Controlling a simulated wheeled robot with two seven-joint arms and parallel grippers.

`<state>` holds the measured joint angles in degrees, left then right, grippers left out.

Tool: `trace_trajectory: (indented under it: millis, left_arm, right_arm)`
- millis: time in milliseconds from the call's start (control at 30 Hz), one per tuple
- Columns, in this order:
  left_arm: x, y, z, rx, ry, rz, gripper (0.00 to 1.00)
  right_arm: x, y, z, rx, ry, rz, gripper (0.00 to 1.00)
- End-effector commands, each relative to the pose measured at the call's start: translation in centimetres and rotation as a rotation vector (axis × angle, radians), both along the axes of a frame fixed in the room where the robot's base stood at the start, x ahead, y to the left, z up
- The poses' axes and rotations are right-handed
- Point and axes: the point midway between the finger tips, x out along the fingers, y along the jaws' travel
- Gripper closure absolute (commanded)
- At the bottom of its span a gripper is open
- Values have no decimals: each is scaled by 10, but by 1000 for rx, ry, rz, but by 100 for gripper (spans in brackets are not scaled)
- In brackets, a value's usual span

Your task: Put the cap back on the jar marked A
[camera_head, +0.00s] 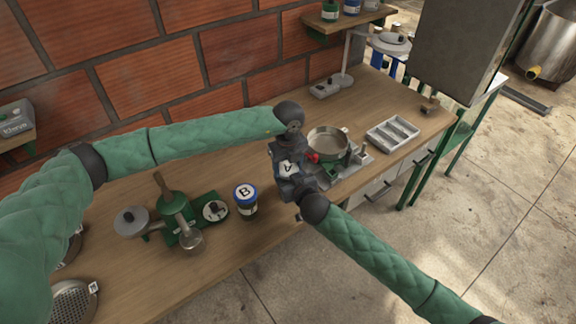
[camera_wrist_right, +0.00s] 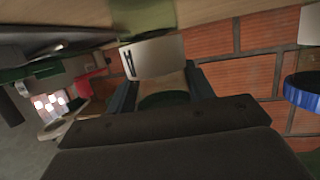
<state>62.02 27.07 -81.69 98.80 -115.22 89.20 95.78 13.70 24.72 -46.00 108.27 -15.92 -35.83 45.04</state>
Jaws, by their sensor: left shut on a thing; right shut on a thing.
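The jar marked A (camera_wrist_right: 155,57) is between my right gripper's fingers in the right wrist view, with its white label showing. My right gripper (camera_wrist_right: 163,92) is shut on it. In the head view a white face with a black A (camera_head: 287,169) shows where my two grippers meet, mostly covered by them. My left gripper (camera_head: 284,158) comes down from above and is shut, apparently on the cap. The cap is largely hidden, and I cannot tell whether it touches the jar's rim.
A jar marked B (camera_head: 245,199) with a blue lid stands left of my grippers. A green device with a metal cup (camera_head: 191,240) is further left. A metal pan (camera_head: 328,141) and a divided tray (camera_head: 393,133) stand right. The wooden counter (camera_head: 255,245) is bare in front.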

Motion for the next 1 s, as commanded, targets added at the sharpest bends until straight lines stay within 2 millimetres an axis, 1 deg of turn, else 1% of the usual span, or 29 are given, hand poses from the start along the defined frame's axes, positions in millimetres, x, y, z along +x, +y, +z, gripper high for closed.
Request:
trace_trajectory:
  millis: [100, 167, 433, 467, 500, 567, 867, 1000]
  left_arm:
    - [0, 0, 0, 0, -1, -78, 66]
    - [0, 0, 0, 0, 0, -97, 66]
    - [0, 0, 0, 0, 0, -103, 66]
    - [0, 0, 0, 0, 0, -103, 35]
    - [0, 0, 0, 0, 0, -103, 27]
    - [0, 0, 0, 0, 0, -103, 17]
    - [0, 0, 1, 0, 0, -102, 17]
    - [1, 0, 10, -2, -1, -102, 17]
  right_arm:
    - [0, 1, 1, 1, -1, 1, 100]
    - [0, 0, 1, 1, -1, 1, 100]
    - [0, 1, 1, 1, -1, 1, 100]
    - [0, 1, 1, 1, -1, 1, 100]
    - [0, 1, 1, 1, -1, 1, 100]
    - [0, 1, 1, 1, -1, 1, 100]
    - [0, 0, 1, 0, -1, 0, 100]
    - [0, 0, 1, 0, -1, 0, 100]
